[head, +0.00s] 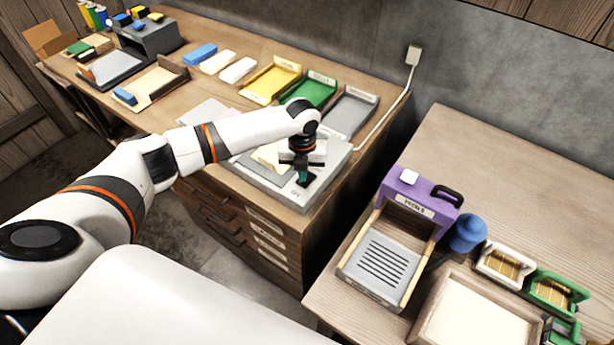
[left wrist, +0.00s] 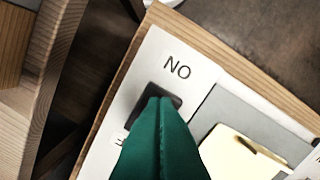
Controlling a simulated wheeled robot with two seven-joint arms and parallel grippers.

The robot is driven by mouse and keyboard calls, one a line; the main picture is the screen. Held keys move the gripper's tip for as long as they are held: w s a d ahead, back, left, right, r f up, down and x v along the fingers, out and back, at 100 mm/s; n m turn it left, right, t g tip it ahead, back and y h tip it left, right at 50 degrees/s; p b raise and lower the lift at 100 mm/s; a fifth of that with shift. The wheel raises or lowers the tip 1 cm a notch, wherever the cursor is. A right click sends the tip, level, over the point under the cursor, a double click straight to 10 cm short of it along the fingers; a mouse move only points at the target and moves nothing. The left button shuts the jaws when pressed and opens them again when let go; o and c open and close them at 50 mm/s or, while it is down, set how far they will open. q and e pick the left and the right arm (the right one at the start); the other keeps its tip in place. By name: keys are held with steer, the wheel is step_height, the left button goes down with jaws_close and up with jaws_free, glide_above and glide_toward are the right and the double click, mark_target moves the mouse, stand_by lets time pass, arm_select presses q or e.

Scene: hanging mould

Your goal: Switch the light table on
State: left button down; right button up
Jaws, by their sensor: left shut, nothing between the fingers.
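The light table (head: 328,176) is a flat pale grey box on the wooden cabinet, near its right end. Its panel looks grey with no clear glow. A cream sheet (left wrist: 235,155) lies on the panel. The dark switch (left wrist: 168,98) sits at the table's corner, by a printed label that reads "ON" upside down in the left wrist view. My left gripper (head: 302,178) points down over the switch. Its green fingers (left wrist: 160,105) are shut and empty, their tips at the switch and hiding part of it. I cannot tell whether they touch it. My right gripper is not in view.
Yellow (head: 271,81), green (head: 309,89) and grey (head: 350,111) trays stand behind the light table. A white cord (head: 385,128) runs from it to a wall socket (head: 413,54). A second table at right holds a purple device (head: 418,197) and a blue bottle (head: 467,234).

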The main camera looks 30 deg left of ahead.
arm_select(q)
steer(key=shift+f+b, duration=0.35)
steer(key=shift+f, duration=0.3)
steer(key=shift+r, duration=0.1)
steer(key=shift+r+p, duration=0.75)
steer(key=shift+p, duration=0.15)
step_height(320, 180, up, 6)
steer(key=p, duration=0.5)
steer(key=shift+f, duration=0.25)
steer(key=shift+f, duration=0.15)
